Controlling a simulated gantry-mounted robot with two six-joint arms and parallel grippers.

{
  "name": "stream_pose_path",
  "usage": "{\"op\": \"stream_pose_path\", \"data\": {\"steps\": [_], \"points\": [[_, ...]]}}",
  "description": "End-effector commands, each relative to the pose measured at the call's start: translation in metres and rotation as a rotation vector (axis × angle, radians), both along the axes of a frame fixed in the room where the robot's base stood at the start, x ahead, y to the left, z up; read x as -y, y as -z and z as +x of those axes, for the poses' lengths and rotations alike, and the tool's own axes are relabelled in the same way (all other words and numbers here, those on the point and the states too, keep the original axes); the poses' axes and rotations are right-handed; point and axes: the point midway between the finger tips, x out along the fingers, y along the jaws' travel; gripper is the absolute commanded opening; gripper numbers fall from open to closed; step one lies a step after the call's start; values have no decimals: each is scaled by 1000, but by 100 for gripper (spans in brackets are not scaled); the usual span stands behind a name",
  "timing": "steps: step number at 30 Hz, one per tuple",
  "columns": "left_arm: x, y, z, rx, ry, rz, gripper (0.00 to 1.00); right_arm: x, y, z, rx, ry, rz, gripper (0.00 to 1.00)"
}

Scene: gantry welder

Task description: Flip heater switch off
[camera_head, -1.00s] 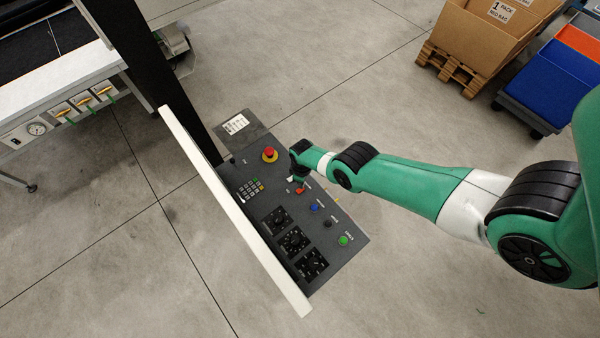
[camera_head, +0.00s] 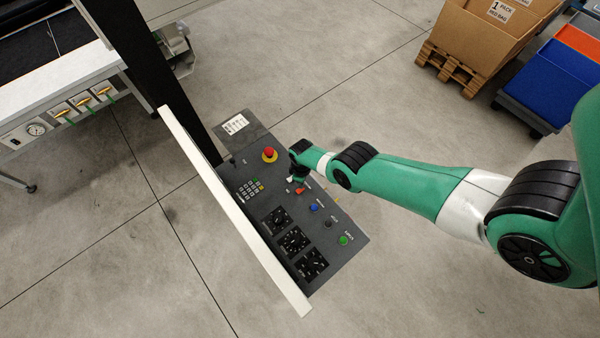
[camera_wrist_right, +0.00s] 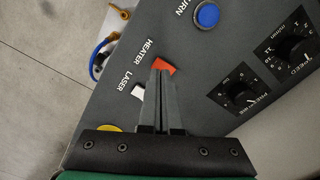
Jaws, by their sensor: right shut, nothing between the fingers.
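The heater switch (camera_wrist_right: 163,66) is an orange-red rocker beside the printed word HEATER in the right wrist view. It also shows in the head view (camera_head: 300,191) as a small red spot just below my right gripper (camera_head: 294,179). In the right wrist view the fingers of my right gripper (camera_wrist_right: 161,75) are closed together with nothing between them. Their tips overlap the lower edge of the switch; I cannot tell whether they touch it. The white laser switch (camera_wrist_right: 138,92) lies just left of the fingers. My left gripper is not in view.
The dark control panel (camera_head: 262,184) also carries a red emergency button (camera_head: 269,154), a blue button (camera_head: 313,207), a green button (camera_head: 343,240), a keypad (camera_head: 250,190) and three black dials. A white board edge (camera_head: 235,212) runs along its left side.

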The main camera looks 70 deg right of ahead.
Motion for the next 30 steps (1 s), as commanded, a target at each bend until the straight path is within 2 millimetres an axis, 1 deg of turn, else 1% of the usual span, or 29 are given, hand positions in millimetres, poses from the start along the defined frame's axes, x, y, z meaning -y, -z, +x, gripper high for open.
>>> {"op": "stream_pose_path", "data": {"steps": [16,30], "points": [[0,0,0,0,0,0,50,0,0,0,0,0,0,0],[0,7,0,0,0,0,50,0,7,0,0,0,0,0]]}}
